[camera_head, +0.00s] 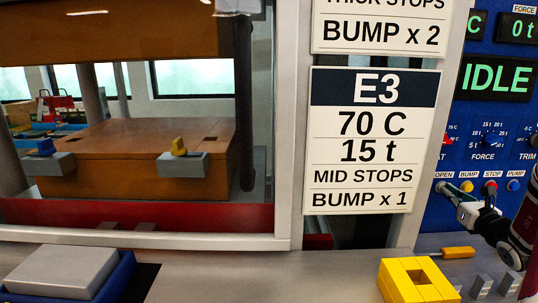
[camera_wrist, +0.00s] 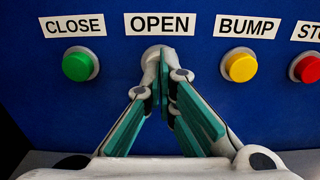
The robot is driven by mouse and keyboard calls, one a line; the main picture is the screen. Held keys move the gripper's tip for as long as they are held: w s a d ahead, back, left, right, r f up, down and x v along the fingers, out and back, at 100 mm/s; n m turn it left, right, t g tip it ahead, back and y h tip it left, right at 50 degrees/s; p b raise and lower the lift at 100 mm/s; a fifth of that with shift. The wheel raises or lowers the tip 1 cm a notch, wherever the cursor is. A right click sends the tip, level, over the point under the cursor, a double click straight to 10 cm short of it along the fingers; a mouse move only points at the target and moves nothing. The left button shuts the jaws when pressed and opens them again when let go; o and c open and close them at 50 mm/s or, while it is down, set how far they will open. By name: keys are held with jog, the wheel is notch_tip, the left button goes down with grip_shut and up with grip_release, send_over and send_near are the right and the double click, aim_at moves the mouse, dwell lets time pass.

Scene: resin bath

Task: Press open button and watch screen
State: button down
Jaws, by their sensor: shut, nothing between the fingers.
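The blue control panel carries the OPEN label (camera_wrist: 160,24). The pale OPEN button (camera_wrist: 152,50) is under it, mostly hidden behind my fingertips. My gripper (camera_wrist: 163,62) is shut and empty, its tips right in front of that button. I cannot tell whether they touch it. In the head view my gripper (camera_head: 442,188) reaches the panel's lower left from the right, below the OPEN label. The screen (camera_head: 495,77) reads IDLE in green. A smaller display (camera_head: 523,28) above reads 0t beside FORCE.
The green CLOSE button (camera_wrist: 80,65) is left of OPEN; the yellow BUMP button (camera_wrist: 240,66) and red STOP button (camera_wrist: 308,68) are right. A card (camera_head: 375,140) reads E3, 70 C, 15 t. The press block (camera_head: 110,160) stands at left. A yellow block (camera_head: 415,280) sits on the bench.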

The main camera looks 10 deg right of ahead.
jog(key=v, duration=0.4)
jog(key=shift+s, duration=0.35)
dwell(0.3)
dwell(1.8)
